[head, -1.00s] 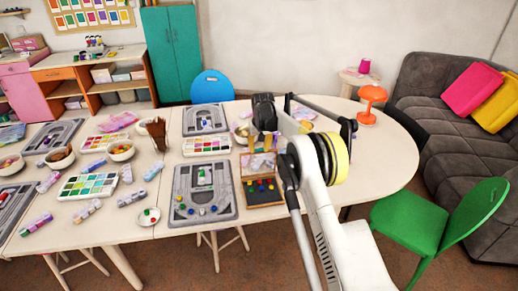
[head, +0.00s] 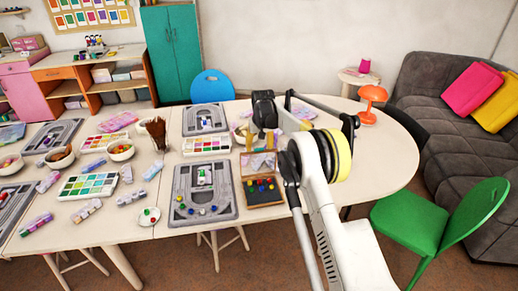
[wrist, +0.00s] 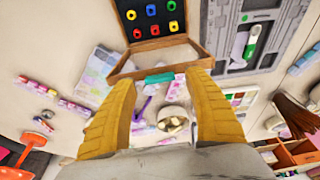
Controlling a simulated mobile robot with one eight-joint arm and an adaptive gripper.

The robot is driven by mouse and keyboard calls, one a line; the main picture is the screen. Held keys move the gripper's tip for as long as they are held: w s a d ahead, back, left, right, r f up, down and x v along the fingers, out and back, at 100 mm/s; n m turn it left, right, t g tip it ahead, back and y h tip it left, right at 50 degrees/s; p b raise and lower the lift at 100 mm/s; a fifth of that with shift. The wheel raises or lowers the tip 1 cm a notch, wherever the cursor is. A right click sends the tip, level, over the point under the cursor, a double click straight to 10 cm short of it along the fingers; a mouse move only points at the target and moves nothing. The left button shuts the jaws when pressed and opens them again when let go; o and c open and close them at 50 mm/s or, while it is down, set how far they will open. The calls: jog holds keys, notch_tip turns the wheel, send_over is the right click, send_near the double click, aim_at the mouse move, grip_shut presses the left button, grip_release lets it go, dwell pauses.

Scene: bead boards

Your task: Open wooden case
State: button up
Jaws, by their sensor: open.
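The wooden case (head: 283,191) stands on the table, with several coloured beads in its dark inside. Its wood-framed, see-through lid (head: 258,163) stands raised at the far side, so the case is open. In the wrist view, the case (wrist: 203,20) is at the top, with the lid's frame (wrist: 125,72) below it. My gripper (head: 259,143) is just above and behind the raised lid. In the wrist view, its two yellow fingers (wrist: 160,88) are wide apart with nothing held between them. I cannot tell whether a finger touches the lid.
A grey bead board (head: 228,212) lies left of the case. Paint palettes (head: 206,146), a brush holder (head: 157,133) and bowls stand around it. A white bowl (wrist: 173,117) shows beyond the lid in the wrist view.

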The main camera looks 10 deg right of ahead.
jog(key=v, duration=1.1)
